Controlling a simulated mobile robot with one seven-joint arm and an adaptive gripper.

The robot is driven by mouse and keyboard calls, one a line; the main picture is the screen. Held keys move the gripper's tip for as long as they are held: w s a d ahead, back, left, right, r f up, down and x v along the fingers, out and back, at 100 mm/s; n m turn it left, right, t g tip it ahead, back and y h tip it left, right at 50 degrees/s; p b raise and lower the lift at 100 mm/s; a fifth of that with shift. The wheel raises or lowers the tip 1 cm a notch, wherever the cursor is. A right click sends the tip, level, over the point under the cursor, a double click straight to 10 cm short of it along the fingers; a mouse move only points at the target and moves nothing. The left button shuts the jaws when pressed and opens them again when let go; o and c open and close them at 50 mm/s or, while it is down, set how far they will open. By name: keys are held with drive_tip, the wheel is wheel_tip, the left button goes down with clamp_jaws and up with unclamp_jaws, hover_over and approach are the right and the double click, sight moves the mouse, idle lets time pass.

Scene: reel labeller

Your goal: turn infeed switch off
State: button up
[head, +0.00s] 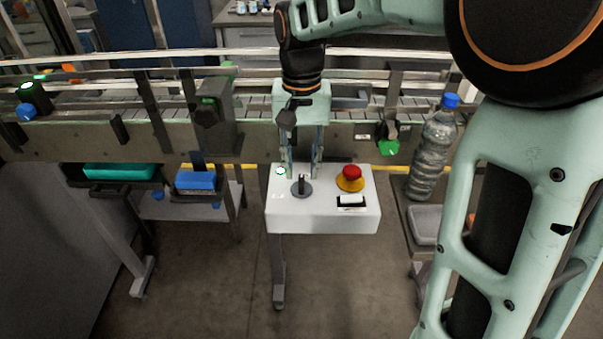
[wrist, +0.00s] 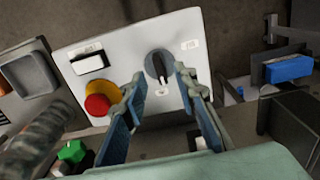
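The infeed switch is a dark rotary knob (head: 302,187) on the top of a white control box (head: 325,221). Its handle lies nearly along the box's short side, one end towards the conveyor. The knob also shows in the wrist view (wrist: 152,67), with a small label beyond each of two sides, too small to read. My gripper (head: 302,172) is open with nothing between its fingers. In the wrist view its fingertips (wrist: 160,72) lie either side of the handle's line, near its conveyor end. I cannot tell whether they touch it.
A conveyor (head: 265,130) runs behind.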

sight(302, 180)
drive_tip(key=shift+f, duration=1.5)
drive_tip(key=shift+c, duration=0.3)
clamp_jaws()
